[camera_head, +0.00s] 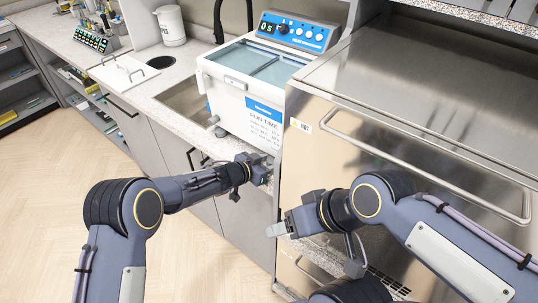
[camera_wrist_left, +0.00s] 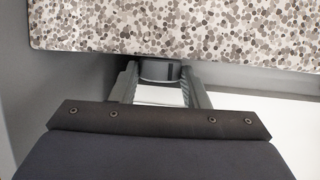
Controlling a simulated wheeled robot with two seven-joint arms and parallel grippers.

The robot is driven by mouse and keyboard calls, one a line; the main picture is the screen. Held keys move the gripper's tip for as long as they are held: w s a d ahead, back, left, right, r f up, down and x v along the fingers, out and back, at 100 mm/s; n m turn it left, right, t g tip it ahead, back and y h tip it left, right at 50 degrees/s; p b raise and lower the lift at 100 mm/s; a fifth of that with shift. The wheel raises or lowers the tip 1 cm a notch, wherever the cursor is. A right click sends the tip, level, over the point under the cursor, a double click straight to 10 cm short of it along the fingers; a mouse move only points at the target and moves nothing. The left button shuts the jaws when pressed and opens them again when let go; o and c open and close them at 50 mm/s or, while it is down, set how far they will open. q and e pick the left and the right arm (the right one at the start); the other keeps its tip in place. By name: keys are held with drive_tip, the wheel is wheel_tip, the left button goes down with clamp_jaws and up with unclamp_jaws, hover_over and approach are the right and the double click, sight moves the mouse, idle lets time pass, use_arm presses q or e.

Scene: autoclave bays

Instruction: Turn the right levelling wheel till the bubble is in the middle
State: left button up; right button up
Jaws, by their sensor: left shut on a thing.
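My left gripper (camera_head: 264,170) is at the front edge of the worktop, below the right front corner of the white bath (camera_head: 222,92). In the left wrist view my left gripper (camera_wrist_left: 160,82) has one finger on each side of a small round grey part, the levelling wheel (camera_wrist_left: 158,70), and is shut on it just under the speckled edge. The wheel is hidden behind the gripper in the head view. I cannot make out a bubble in either view. My right gripper (camera_head: 278,230) is in front of the steel cabinet, apart from the wheel; its finger gap is unclear.
The steel cabinet (camera_head: 400,130) with a long bar handle (camera_head: 420,155) and a HOT label stands right of the bath. A sink (camera_head: 188,98), a white lid (camera_head: 122,72) and a white jug (camera_head: 170,25) are on the left worktop (camera_head: 140,92). The wooden floor (camera_head: 60,180) is clear.

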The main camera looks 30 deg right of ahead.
use_arm(q)
drive_tip(key=o, duration=1)
drive_tip(key=shift+c, duration=0.2)
drive_tip(key=shift+a, duration=0.1)
drive_tip(key=b+v, duration=0.2)
drive_tip(key=v, duration=0.5)
drive_tip(key=shift+a, duration=0.35)
drive_tip(key=shift+r, duration=0.15)
